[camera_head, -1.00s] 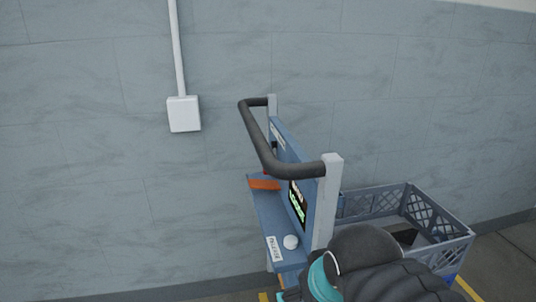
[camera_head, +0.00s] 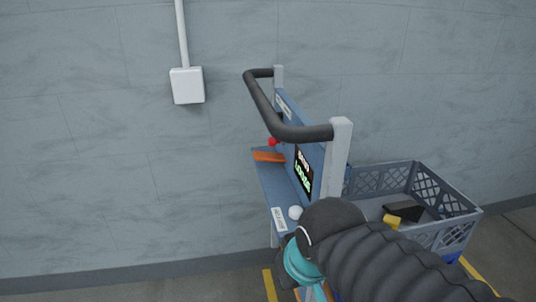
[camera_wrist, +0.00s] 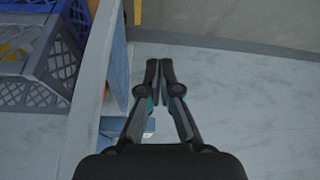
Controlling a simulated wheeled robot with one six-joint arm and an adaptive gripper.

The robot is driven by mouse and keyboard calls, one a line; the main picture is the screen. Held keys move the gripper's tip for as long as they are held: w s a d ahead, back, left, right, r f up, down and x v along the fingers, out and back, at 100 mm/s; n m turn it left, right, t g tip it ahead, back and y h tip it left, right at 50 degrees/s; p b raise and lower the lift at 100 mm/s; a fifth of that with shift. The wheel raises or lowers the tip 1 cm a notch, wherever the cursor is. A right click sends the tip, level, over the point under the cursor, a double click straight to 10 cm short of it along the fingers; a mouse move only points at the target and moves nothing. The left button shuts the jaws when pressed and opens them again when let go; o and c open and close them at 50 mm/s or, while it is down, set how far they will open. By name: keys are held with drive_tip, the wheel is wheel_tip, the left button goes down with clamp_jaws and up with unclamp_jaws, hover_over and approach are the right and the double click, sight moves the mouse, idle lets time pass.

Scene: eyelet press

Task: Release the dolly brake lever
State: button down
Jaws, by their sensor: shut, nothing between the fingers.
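The dolly stands by the wall with a black handlebar (camera_head: 262,100) on grey posts and a blue panel (camera_head: 310,155). A small display (camera_head: 304,172) on the panel shows white and green lettering, too small to read surely. On the blue shelf are an orange lever-like piece (camera_head: 268,157), a red ball (camera_head: 272,141), and a white ball (camera_head: 295,212) beside a white label (camera_head: 279,219). I cannot tell which part is the brake lever. My gripper (camera_wrist: 160,75) is shut and empty beside the dolly in the wrist view. My arm mostly hides it in the head view.
A grey lattice crate (camera_head: 450,235) on the dolly holds black and yellow items; it also shows in the wrist view (camera_wrist: 45,65). A white wall box (camera_head: 187,85) with conduit is above left. Yellow lines (camera_head: 269,284) mark the floor. Floor left of the dolly is clear.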

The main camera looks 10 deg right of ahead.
drive_tip(key=w+a+f+n+y+b, duration=0.15)
drive_tip(key=w+a+y+b, duration=0.35)
drive_tip(key=a, duration=1.1)
drive_tip(key=w+a+r+m+t+y+b, duration=0.1)
drive_tip(key=w+a+r+m+t, duration=0.2)
drive_tip(key=w+a, duration=0.3)
drive_tip(key=w+a+r+m+t+y+b, duration=0.1)
drive_tip(key=w+a+r+m+t, duration=0.3)
drive_tip(key=w+a, duration=0.2)
drive_tip(key=w+d+r+m+t+h+b, duration=0.1)
drive_tip(key=w+d+r+m+t+h, duration=0.25)
drive_tip(key=m+h, duration=0.2)
drive_tip(key=w+d+r+m+t+h+b, duration=0.1)
drive_tip(key=w+d+r+m+t+h, duration=0.2)
drive_tip(key=m, duration=0.4)
drive_tip(key=s+d+m+g+h, duration=0.3)
drive_tip(key=d+m+h, duration=0.2)
drive_tip(key=d+h, duration=0.1)
drive_tip(key=s+d+m+g+h, duration=0.3)
drive_tip(key=d+m+h, duration=0.3)
drive_tip(key=d, duration=0.3)
drive_tip(key=shift+s+r+g+h, duration=0.25)
drive_tip(key=shift+s+g+h, duration=0.1)
drive_tip(key=shift+s, duration=0.25)
